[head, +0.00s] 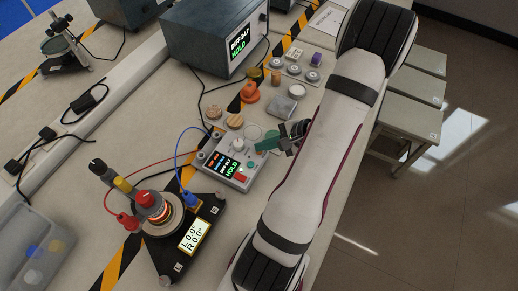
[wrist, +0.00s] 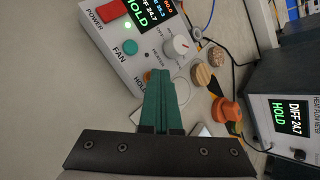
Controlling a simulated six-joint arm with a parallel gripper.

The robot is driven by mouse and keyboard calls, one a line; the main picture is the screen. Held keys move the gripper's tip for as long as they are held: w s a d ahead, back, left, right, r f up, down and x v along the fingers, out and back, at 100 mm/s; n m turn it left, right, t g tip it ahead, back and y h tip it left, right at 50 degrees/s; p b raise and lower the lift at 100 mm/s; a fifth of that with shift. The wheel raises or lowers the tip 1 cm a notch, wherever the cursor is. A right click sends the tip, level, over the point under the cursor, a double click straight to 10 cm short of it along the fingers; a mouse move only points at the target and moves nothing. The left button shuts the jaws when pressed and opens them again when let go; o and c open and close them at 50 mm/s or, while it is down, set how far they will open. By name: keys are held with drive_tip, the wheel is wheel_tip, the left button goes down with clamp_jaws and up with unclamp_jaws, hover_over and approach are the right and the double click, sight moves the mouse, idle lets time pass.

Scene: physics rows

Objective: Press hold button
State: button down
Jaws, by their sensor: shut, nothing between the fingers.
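The control box (head: 208,155) is light grey, with a lit screen showing HOLD in green; it also fills the upper left of the wrist view (wrist: 133,62). In the wrist view it carries a red POWER switch (wrist: 111,14), a green FAN button (wrist: 131,48) and a white knob (wrist: 176,45). A HOLD label is partly visible beside my fingertips. A small orange-brown spot shows there, and my fingers hide most of the hold button. My gripper (wrist: 160,77) is shut and empty, its green fingers over the box edge; contact cannot be told. It also shows in the head view (head: 257,147).
A heat flow meter (head: 193,32) reading DIFF 24.7 and HOLD stands behind. Wooden discs (head: 215,112), an orange part (head: 250,92) and a grey block (head: 282,107) lie near the box. A black triangular instrument (head: 170,255) with cables stands in front.

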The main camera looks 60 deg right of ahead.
drive_tip(key=shift+r, duration=0.75)
drive_tip(key=shift+r, duration=0.1)
drive_tip(key=shift+r, duration=2.4)
drive_tip(key=w+a+r+n+g+y, duration=0.1)
drive_tip(key=w+a+r+n+g, duration=0.2)
drive_tip(key=a, duration=0.5)
drive_tip(key=w+a+r+n+g+y, duration=0.1)
drive_tip(key=a+r+n+g, duration=0.15)
drive_tip(key=a+n, duration=0.4)
drive_tip(key=w+a+r+n+g+y, duration=0.1)
drive_tip(key=w+a+r+n+y, duration=0.15)
drive_tip(key=a, duration=0.65)
drive_tip(key=s+a+r+n+g+h, duration=0.2)
drive_tip(key=s+a+n+h, duration=0.2)
drive_tip(key=s+a+n, duration=0.3)
drive_tip(key=shift+s+a+r+g, duration=0.3)
drive_tip(key=shift+s+a+g, duration=0.1)
drive_tip(key=shift+s, duration=0.5)
